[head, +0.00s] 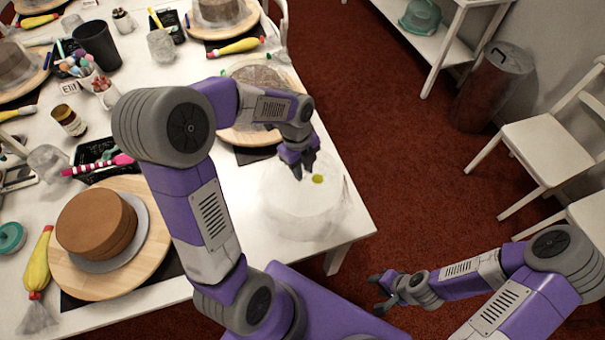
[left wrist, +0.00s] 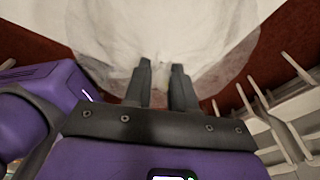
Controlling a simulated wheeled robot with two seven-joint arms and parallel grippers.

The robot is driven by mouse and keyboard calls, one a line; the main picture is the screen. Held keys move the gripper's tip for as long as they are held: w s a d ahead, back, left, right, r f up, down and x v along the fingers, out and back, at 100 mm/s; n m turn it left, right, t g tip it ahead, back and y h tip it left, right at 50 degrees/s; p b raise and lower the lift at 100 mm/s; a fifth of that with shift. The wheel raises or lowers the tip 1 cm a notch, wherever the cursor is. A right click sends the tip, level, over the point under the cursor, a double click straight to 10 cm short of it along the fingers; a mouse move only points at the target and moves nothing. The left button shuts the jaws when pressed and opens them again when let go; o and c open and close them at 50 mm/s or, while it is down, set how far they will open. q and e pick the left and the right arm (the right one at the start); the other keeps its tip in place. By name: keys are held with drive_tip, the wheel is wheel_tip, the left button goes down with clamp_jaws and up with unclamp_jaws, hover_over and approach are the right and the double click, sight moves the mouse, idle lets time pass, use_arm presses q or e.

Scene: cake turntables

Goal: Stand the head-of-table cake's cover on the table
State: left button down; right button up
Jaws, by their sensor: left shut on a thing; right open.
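A clear, cloudy cake cover (head: 300,212) is at the near right corner of the white table (head: 225,195), with a small yellow-green spot on it. My left gripper (head: 298,168) is shut on the cover; in the left wrist view, my left fingers (left wrist: 160,82) meet the pale cover (left wrist: 150,35). I cannot tell whether its rim touches the table. A brown cake (head: 95,225) stands uncovered on a round wooden turntable (head: 150,255) at the near left. Another cake (head: 258,77) is partly hidden behind my left arm. My right gripper (head: 380,290) is open and empty, off the table's right side.
A yellow piping bag (head: 38,265) lies left of the brown cake. A dark cup (head: 97,45), jars and decorating tools crowd the table's far left. A white chair (head: 540,145), a bin (head: 492,85) and a shelf (head: 440,45) stand right, across red carpet.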

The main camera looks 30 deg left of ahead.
use_arm(q)
drive_tip(key=shift+f, duration=1)
drive_tip(key=shift+f, duration=0.15)
drive_tip(key=c, duration=0.9)
unclamp_jaws()
drive_tip(key=shift+c, duration=0.2)
wheel_tip(320, 180, up, 12)
drive_tip(key=a+p, duration=0.1)
drive_tip(key=p, duration=0.1)
drive_tip(key=shift+w+a+p, duration=0.3)
drive_tip(key=shift+w+p, duration=0.05)
drive_tip(key=shift+p, duration=0.05)
